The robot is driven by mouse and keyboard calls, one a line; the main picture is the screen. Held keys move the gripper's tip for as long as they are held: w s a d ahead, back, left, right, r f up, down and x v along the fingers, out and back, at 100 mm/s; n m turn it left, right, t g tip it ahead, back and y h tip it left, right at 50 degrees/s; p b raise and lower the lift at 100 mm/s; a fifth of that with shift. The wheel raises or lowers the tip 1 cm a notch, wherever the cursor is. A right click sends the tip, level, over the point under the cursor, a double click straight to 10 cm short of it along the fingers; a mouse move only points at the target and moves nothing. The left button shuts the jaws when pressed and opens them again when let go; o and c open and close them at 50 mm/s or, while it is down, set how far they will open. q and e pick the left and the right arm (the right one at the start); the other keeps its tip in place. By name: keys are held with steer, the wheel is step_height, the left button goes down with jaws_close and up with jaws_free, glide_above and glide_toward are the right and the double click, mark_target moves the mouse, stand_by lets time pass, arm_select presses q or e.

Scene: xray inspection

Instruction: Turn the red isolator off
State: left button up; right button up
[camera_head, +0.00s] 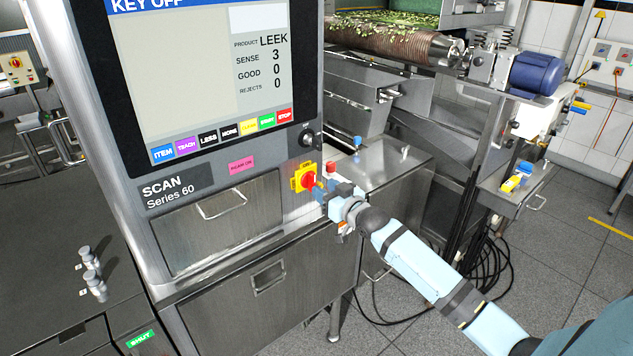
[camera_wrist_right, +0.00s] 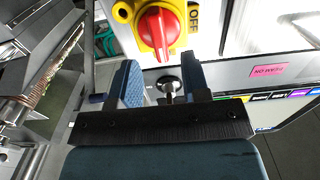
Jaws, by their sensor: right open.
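The red isolator (camera_head: 308,181) is a red rotary knob on a yellow plate, on the front panel of the Scan Series 60 machine (camera_head: 176,189). In the right wrist view the red knob (camera_wrist_right: 156,27) shows at the top, with an "OFF" label beside its yellow plate. My right gripper (camera_head: 324,192) is just in front of and slightly to the right of the knob. In its wrist view the gripper (camera_wrist_right: 158,75) has its fingers apart with nothing held between them. The knob lies beyond the fingertips, apart from them. My left gripper is not in view.
A black key switch (camera_head: 306,138) sits above the isolator, and a pink label (camera_head: 241,165) is to its left. A steel cabinet (camera_head: 385,165) with small valves stands to the right. A conveyor roller (camera_head: 395,45) and blue motor (camera_head: 537,73) are behind.

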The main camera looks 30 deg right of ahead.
mark_target(315, 182)
steer(key=w, duration=0.4)
steer(key=shift+a, duration=0.15)
jaws_close()
